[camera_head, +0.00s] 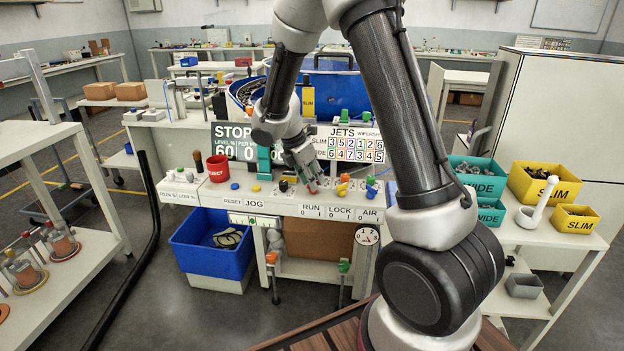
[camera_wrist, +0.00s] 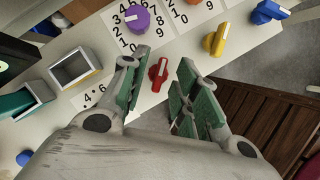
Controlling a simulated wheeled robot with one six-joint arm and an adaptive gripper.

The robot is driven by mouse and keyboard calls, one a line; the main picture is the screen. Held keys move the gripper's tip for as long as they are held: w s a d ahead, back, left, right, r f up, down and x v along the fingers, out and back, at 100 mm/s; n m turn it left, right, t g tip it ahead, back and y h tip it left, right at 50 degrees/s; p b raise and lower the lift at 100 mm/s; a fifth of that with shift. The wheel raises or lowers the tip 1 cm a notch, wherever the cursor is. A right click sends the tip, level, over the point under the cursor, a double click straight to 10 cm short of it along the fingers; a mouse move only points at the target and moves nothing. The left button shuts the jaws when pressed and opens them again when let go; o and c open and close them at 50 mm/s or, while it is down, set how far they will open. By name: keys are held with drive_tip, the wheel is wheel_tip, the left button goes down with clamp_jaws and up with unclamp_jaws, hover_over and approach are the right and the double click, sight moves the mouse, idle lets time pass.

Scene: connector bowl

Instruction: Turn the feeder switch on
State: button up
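My gripper (camera_head: 305,177) is over the right part of the white console (camera_head: 258,203), pointing down. In the wrist view its green-padded fingers (camera_wrist: 160,82) are apart, with a small red switch (camera_wrist: 158,74) showing between them. I cannot tell whether either finger touches it. The red switch (camera_head: 312,187) also shows in the head view, just below the fingertips and above the "RUN 0 1" label (camera_head: 311,210). A yellow switch (camera_wrist: 215,40) and a blue switch (camera_wrist: 268,12) stand to its right in the wrist view. No label reading "feeder" is legible.
A purple dial (camera_wrist: 136,19) stands near the fingers on a numbered plate. A red mug (camera_head: 218,168) sits at the console's left. A blue tub (camera_head: 208,262) is below. Teal bins (camera_head: 478,180) and yellow bins (camera_head: 540,186) stand on the right bench.

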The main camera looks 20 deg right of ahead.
drive_tip(key=shift+d+f, duration=0.1)
drive_tip(key=shift+f, duration=0.15)
drive_tip(key=shift+c, duration=0.2)
clamp_jaws()
